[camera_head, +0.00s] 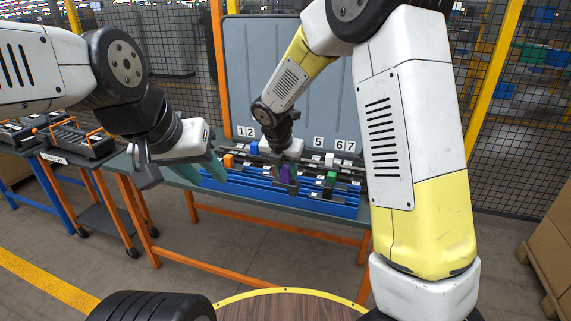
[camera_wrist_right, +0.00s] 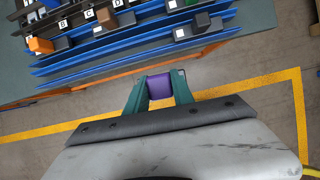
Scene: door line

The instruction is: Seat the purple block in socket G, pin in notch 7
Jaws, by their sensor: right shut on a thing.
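My right gripper (camera_wrist_right: 160,92) is shut on the purple block (camera_wrist_right: 166,84), which sits between its green fingers. In the head view the purple block (camera_head: 287,174) is at the front of the blue rack (camera_head: 300,203), below the right wrist. Whether it touches the rack cannot be told. In the wrist view the block appears apart from the rack, with floor behind it. Labels 1, 2, 5, 6 and 7 (camera_head: 350,146) stand along the back. The wrist view shows labels B, C and D; the letter G is not readable. My left gripper (camera_head: 205,170) is open and empty left of the rack.
An orange block (camera_head: 229,160) and a green block (camera_head: 331,179) sit on the rack, with a white block (camera_head: 329,160) behind. A grey panel (camera_head: 320,80) stands behind the table. A side table with black trays (camera_head: 75,137) is at left. Floor in front is clear.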

